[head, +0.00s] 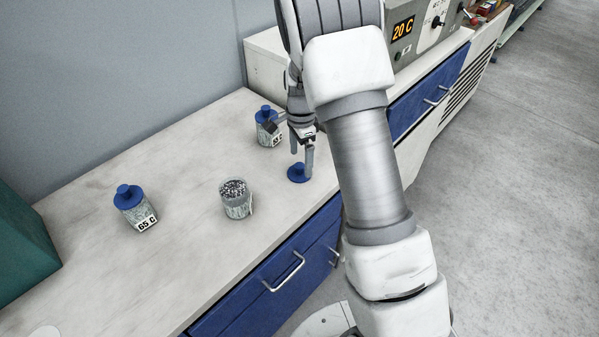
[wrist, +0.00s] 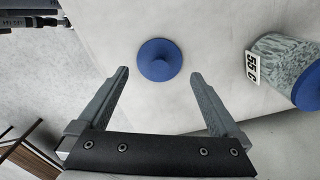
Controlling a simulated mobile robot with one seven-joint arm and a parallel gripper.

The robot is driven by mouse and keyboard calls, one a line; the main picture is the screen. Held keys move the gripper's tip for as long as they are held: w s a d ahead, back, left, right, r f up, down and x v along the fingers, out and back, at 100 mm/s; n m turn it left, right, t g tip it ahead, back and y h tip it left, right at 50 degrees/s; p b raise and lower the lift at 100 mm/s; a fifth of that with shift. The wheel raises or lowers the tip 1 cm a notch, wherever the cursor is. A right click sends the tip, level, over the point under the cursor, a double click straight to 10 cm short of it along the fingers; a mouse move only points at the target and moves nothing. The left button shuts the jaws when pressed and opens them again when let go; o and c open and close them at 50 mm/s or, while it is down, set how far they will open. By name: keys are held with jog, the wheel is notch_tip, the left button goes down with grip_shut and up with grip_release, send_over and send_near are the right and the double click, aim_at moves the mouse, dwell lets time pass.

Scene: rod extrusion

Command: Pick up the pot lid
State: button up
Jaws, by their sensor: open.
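The blue pot lid (head: 298,173) lies on the pale worktop, near its front edge. In the wrist view the lid (wrist: 160,60) is a round blue disc with a small knob in its middle, lying just beyond my fingertips and roughly centred between them. My gripper (head: 303,156) is above the lid in the head view, pointing down. In the wrist view my gripper (wrist: 157,73) has its two fingers wide apart with nothing between them. An open pot (head: 236,200) with grey granules stands to the left of the lid, without a cover.
A blue-lidded pot (head: 267,128) stands close behind my gripper; its label reads 55 C in the wrist view (wrist: 275,62). Another blue-lidded pot (head: 135,210), marked 65 C, stands farther left. A green box (head: 22,245) is at the left edge. The worktop (head: 180,150) is clear between them.

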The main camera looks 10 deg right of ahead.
aim_at(301, 165)
jog(key=shift+f, duration=1.6)
jog(key=shift+c, duration=0.3)
jog(key=c, duration=1.1)
jog(key=shift+r, duration=0.1)
jog(key=shift+c, duration=0.2)
